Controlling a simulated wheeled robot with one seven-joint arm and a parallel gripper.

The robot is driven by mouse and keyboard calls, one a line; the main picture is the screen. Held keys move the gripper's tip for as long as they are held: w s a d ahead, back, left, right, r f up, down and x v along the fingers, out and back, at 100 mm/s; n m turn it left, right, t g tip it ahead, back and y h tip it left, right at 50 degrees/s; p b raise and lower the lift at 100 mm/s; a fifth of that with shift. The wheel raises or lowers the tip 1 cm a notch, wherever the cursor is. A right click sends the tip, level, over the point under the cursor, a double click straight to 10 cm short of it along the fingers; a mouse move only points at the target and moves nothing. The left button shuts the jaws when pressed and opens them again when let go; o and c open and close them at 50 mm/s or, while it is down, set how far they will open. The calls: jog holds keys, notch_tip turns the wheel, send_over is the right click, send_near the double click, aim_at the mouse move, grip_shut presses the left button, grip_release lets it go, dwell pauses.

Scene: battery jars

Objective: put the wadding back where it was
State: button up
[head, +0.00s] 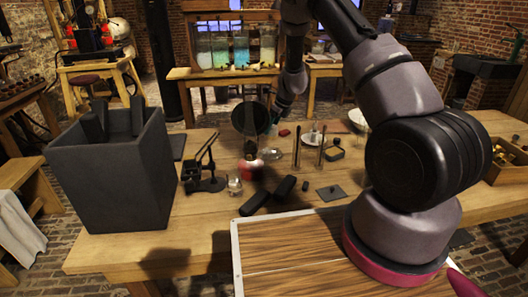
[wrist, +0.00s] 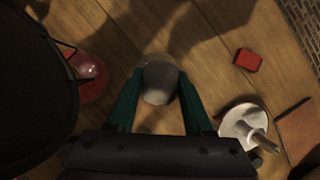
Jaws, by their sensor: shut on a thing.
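In the wrist view a pale grey, rounded lump, which I take to be the wadding (wrist: 159,84), sits between the green fingers of my gripper (wrist: 160,76). The fingers are shut on it, one at each side. In the head view my arm reaches down to the middle of the table, behind and right of a black disc (head: 250,118). My fingertips and the wadding cannot be made out clearly there. Whether the wadding touches the table is not clear.
The black disc fills the wrist view's left side (wrist: 28,95), with a red glassy thing (wrist: 92,78) beside it. A red block (wrist: 248,60) and a white dish (wrist: 231,128) lie to the right. A tall dark bin (head: 110,185) stands at the table's left.

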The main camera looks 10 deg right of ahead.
notch_tip(320, 180, down, 8)
jog(key=shift+f, duration=0.15)
dwell(0.3)
jog(key=o, duration=1.2)
jog(key=shift+f, duration=0.1)
